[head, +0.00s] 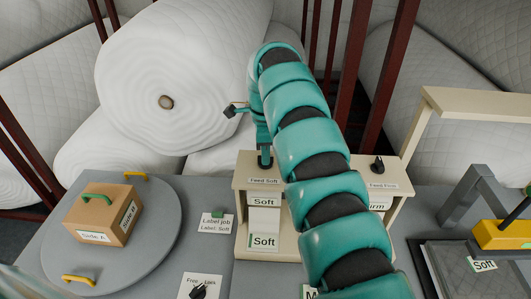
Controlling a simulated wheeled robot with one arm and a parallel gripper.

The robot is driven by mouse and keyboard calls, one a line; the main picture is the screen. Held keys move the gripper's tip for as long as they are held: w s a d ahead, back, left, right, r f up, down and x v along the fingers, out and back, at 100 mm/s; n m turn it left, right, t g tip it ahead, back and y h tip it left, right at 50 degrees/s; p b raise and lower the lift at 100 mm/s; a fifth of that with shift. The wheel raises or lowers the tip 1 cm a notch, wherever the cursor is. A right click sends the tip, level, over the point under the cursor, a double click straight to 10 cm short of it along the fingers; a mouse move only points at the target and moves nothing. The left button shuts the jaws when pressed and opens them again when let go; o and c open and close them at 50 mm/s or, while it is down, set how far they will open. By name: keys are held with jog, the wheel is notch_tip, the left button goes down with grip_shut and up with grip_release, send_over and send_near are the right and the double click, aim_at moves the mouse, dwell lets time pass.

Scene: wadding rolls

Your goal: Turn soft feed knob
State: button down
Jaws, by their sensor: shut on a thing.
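The cream feed stand (242,222) carries a "Feed Soft" label (264,181) on its left and a "Feed Firm" label on its right. My gripper (265,160) points down at the top of the stand, just behind the "Feed Soft" label. It is shut on the soft feed knob, which is mostly hidden between the fingers. Its pointer direction cannot be made out. The firm feed knob (377,166), black, stands free at the right end of the stand. Below the soft knob, a white strip (264,219) with "Soft" tags hangs in the stand.
A grey turntable (60,245) with yellow handles holds a cardboard box (100,215) at left. A "Label job" card (217,223) and another black knob (198,291) lie left of the stand. A grey frame and yellow-handled tool (500,235) are at right. Large wadding rolls (185,70) fill the back.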

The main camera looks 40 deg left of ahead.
jog(key=shift+r+m, duration=0.15)
jog(key=shift+m, duration=0.55)
jog(key=c, duration=1.5)
grip_release()
jog(key=shift+o, duration=0.2)
notch_tip(320, 180, up, 17)
jog(key=p, duration=1.7)
jog(key=shift+r, duration=0.15)
